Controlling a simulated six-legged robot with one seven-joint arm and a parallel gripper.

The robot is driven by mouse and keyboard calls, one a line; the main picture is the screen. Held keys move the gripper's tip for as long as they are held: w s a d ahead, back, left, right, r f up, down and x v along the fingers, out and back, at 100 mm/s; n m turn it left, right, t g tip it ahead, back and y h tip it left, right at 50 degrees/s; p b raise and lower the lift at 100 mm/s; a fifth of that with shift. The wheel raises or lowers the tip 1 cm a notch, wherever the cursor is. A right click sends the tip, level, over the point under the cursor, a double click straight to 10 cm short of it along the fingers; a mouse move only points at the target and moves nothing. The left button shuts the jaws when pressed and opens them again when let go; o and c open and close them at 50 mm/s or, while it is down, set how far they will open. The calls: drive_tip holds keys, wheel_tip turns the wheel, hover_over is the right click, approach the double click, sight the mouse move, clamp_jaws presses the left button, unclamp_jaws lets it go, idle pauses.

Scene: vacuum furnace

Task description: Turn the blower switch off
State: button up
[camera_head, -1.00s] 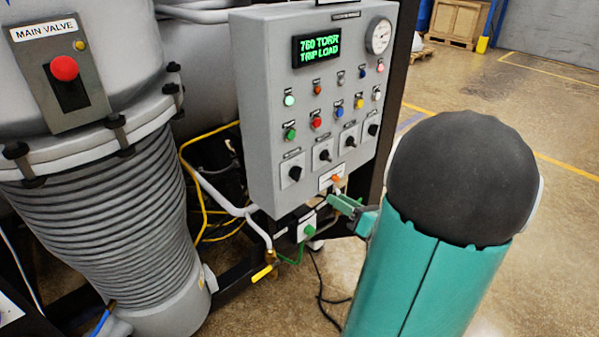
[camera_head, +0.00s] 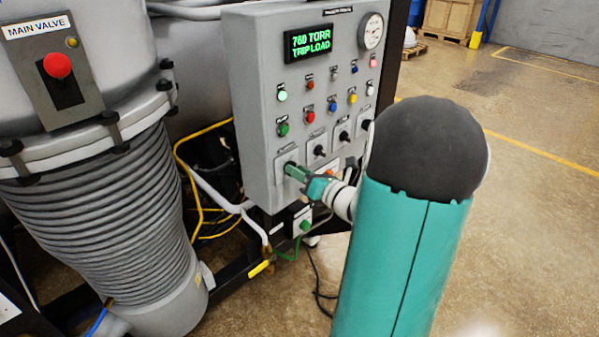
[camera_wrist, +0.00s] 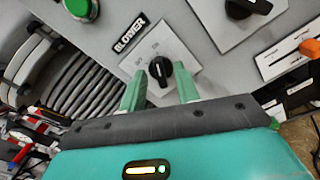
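The blower switch (camera_wrist: 159,69) is a black rotary knob on a pale square plate, under a black BLOWER label (camera_wrist: 130,34) in the wrist view. My gripper (camera_wrist: 160,82) has its two green fingers apart, one on each side of the knob's lower end. The knob shows between them, and I cannot tell whether either finger touches it. In the head view my gripper (camera_head: 290,168) is at the leftmost knob of the panel's bottom row and hides that knob.
The grey control panel (camera_head: 262,110) carries other black knobs (camera_head: 319,150), coloured buttons and a green display reading 760 TORR, TRIP LOAD. An orange-handled switch (camera_wrist: 309,47) lies right of the gripper. The main valve box (camera_head: 62,85) and ribbed column stand at left.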

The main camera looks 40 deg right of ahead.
drive_tip(key=shift+w, duration=0.25)
clamp_jaws()
drive_tip(key=shift+n, duration=0.3)
drive_tip(key=n, duration=1.1)
drive_tip(key=shift+s+a, duration=0.1)
drive_tip(key=shift+a, duration=0.05)
drive_tip(key=shift+n, duration=0.3)
